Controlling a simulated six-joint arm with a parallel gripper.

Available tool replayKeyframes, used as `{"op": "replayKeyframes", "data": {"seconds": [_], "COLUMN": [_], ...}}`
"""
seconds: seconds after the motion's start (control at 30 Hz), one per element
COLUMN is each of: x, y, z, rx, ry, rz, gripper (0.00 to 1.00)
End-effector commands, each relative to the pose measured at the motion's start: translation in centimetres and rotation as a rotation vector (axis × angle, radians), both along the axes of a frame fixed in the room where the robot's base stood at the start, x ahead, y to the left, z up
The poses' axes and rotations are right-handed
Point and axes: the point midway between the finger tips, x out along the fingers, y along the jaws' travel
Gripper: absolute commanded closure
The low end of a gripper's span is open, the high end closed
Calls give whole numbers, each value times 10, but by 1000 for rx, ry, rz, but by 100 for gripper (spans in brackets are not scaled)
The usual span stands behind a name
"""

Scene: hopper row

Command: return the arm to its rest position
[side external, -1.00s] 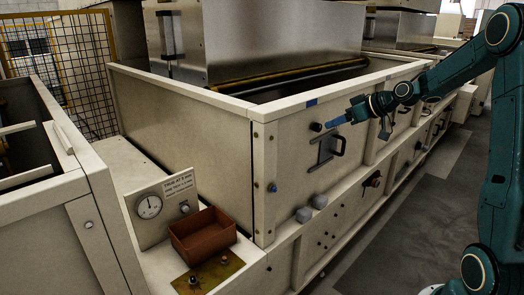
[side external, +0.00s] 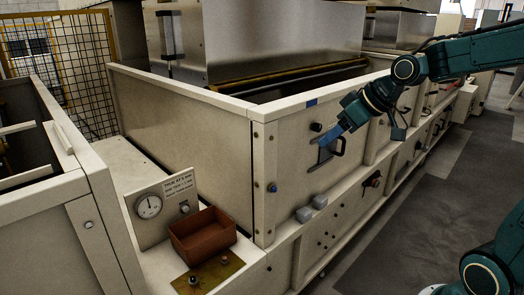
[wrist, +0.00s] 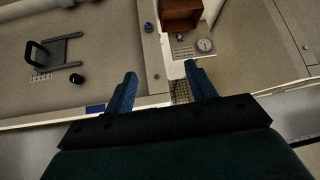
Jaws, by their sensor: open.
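My gripper (wrist: 160,92) shows in the wrist view with its two blue fingers spread apart and nothing between them. In the side external view my gripper (side external: 331,136) is in front of the upper part of the hopper's front panel, close to the black handle (side external: 338,147). Whether it touches the panel cannot be told. My teal arm reaches in from the right, with its elbow raised out of the picture.
The cream hopper (side external: 190,120) fills the middle, with an open top. A brown tray (side external: 203,236) and a round gauge (side external: 149,206) stand on the ledge at left. Grey blocks (side external: 311,207) project from the front panel. The floor (side external: 420,220) at right is clear.

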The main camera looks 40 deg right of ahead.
Motion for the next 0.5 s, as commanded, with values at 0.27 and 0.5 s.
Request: {"op": "replayKeyframes", "data": {"seconds": [0.27, 0.5], "x": [-65, -124], "y": [46, 66], "z": [4, -2], "rx": [-28, -36], "ry": [78, 135], "rz": [-24, -67], "gripper": [44, 44]}}
